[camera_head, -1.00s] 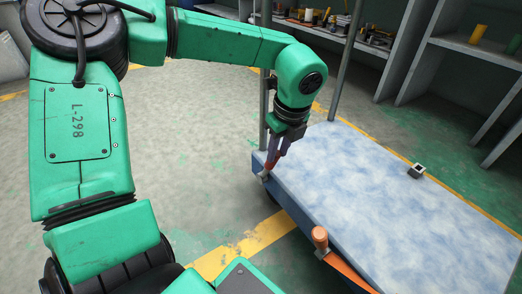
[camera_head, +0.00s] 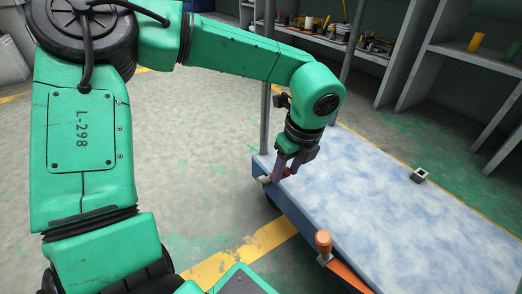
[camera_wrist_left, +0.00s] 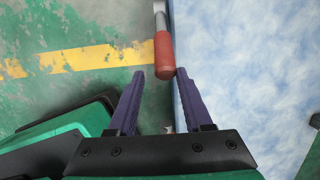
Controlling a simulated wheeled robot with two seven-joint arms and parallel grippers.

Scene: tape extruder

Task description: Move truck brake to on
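The truck is a low cart with a mottled blue deck (camera_head: 375,205). A red lever handle (camera_wrist_left: 164,55) on a pale metal stem, apparently the brake, sits by the deck's left edge in the left wrist view. In the head view it is a small reddish bit (camera_head: 286,173) mostly covered by my gripper. My left gripper (camera_wrist_left: 160,73) is open, with its purple fingertips on either side of the handle's near end. In the head view the left gripper (camera_head: 281,176) is at the cart's near left corner. My right gripper is not in view.
An orange knob (camera_head: 323,242) with an orange bar stands at the deck's front edge. A small dark block (camera_head: 419,175) lies on the deck. Grey posts (camera_head: 265,120) rise at the cart's left end. Shelves (camera_head: 340,45) stand behind. The floor left of the cart is clear.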

